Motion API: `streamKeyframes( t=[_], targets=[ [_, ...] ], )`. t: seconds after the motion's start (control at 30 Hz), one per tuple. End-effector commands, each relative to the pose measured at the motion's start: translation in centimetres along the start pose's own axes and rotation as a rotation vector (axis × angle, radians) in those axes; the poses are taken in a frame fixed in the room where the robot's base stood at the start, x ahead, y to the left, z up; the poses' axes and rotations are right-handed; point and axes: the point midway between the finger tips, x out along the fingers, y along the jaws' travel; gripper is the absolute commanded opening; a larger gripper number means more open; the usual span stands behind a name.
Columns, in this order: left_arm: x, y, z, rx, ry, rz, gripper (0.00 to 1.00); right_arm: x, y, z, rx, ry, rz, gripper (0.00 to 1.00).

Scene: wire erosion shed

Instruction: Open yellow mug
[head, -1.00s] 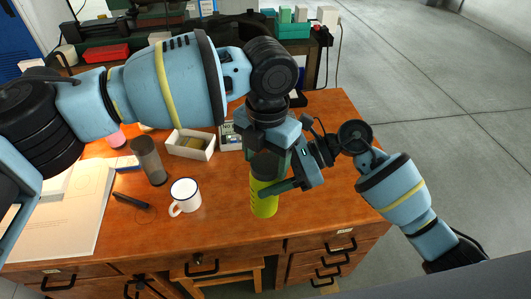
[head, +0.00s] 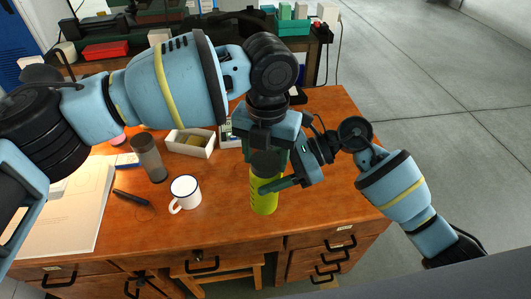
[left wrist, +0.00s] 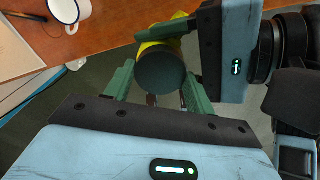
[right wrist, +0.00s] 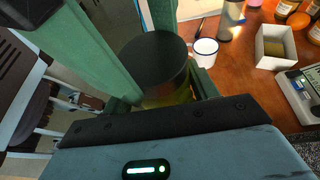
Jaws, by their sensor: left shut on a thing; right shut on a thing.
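The yellow mug (head: 265,203) is a tall yellow-green cylinder with a dark round lid (head: 264,165). It stands upright near the desk's front edge, and no gap shows between lid and body. My left gripper (head: 275,155) reaches down from above and is shut on the lid; in the left wrist view the lid (left wrist: 160,72) sits between its green fingers. My right gripper (head: 280,184) comes in from the right and is shut on the yellow body, lower down. In the right wrist view the lid (right wrist: 155,62) hides most of the body (right wrist: 172,95).
A white enamel mug (head: 185,193), a grey cylinder (head: 148,160), a black marker (head: 131,198) and an open white box (head: 190,143) are on the desk (head: 220,228). A paper pad (head: 70,215) lies at left. Both grippers are very close together.

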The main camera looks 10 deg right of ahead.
Motion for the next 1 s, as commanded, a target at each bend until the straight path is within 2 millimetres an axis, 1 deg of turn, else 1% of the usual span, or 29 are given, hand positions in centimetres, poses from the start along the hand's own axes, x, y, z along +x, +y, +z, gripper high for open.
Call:
streamKeyframes(
  t=[0.07, 0.1, 0.23, 0.47, 0.57, 0.67, 0.9, 1.0],
  targets=[
    [-0.1, 0.1, 0.0, -0.001, -0.001, 0.002, 0.27, -0.1, 0.0, 0.1, -0.003, -0.002, 0.000, 0.00],
    [-0.1, 0.1, 0.1, -0.001, -0.001, 0.002, 0.60, -0.1, 0.0, 0.1, -0.003, -0.002, 0.000, 0.00],
    [-0.1, 0.1, 0.0, 0.000, -0.001, 0.002, 0.76, -0.1, 0.0, 0.1, -0.002, -0.002, 0.000, 0.00],
    [-0.1, 0.0, 0.0, 0.002, -0.001, 0.000, 0.76, 0.0, 0.0, 0.2, -0.003, -0.002, -0.001, 0.00],
    [-0.4, 0.0, 0.0, 0.003, -0.002, 0.000, 0.76, 0.0, 0.0, 0.2, -0.003, -0.003, -0.001, 0.00],
    [-1.3, -0.1, 0.1, 0.003, -0.004, -0.002, 0.76, 0.0, 0.0, 0.1, -0.002, -0.002, 0.000, 0.00],
    [-4.2, -0.1, 0.1, 0.002, -0.005, -0.002, 0.76, 0.0, 0.0, 0.1, -0.002, -0.002, 0.000, 0.00],
    [-4.6, 0.0, 0.0, 0.002, -0.002, -0.001, 0.76, 0.0, 0.0, 0.1, -0.002, -0.002, 0.000, 0.00]
  ],
)
